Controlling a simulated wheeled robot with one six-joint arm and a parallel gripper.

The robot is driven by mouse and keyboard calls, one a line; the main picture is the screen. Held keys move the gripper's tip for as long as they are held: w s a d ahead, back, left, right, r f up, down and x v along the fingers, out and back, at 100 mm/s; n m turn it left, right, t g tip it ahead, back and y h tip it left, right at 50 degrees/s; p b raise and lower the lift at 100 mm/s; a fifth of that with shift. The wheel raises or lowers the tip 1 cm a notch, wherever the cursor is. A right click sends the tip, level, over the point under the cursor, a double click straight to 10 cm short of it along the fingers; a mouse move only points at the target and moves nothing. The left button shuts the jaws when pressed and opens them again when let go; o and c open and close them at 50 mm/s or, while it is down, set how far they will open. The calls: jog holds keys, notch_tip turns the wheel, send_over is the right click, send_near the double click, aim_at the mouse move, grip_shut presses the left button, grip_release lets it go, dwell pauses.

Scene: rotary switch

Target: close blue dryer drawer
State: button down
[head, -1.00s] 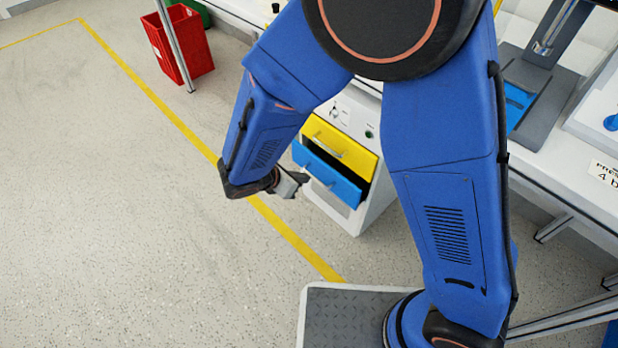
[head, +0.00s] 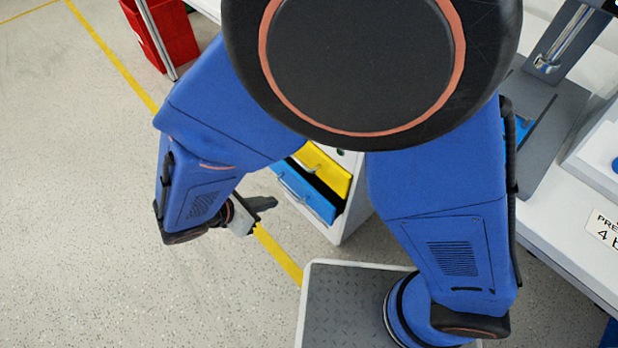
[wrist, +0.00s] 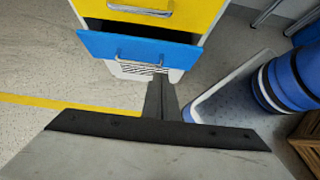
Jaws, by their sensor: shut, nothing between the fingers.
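The blue drawer (head: 308,196) is part of a white cabinet (head: 345,222) and stands pulled out, with a dark gap showing behind its front. It also shows in the wrist view (wrist: 175,50), with its metal handle low on the front. The yellow drawer (head: 325,170) sits just above it. My gripper (head: 268,204) is in front of the blue drawer, a little below and to its left, and looks apart from it. In the wrist view my gripper's fingers (wrist: 161,85) are together and empty, pointing toward the area below the blue handle.
A grey tread-patterned platform (head: 345,305) is at the bottom middle. A white workbench (head: 560,230) runs along the right. A red bin (head: 165,35) stands at the back left. The speckled floor (head: 80,200) on the left is clear, crossed by a yellow line.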

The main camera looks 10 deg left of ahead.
aim_at(310, 185)
jog(key=shift+w+d+r+x, duration=0.25)
jog(key=shift+r+x, duration=0.1)
jog(key=shift+x, duration=1.8)
jog(key=shift+w+d+r+x, duration=0.25)
jog(key=shift+r+x, duration=0.1)
jog(key=shift+x, duration=1.75)
jog(key=shift+w+d+r+x, duration=0.25)
jog(key=shift+r+x, duration=0.1)
jog(key=shift+x, duration=1.8)
jog(key=shift+w+d, duration=0.9)
jog(key=shift+w, duration=0.15)
jog(key=shift+s+a, duration=0.1)
jog(key=shift+a, duration=0.05)
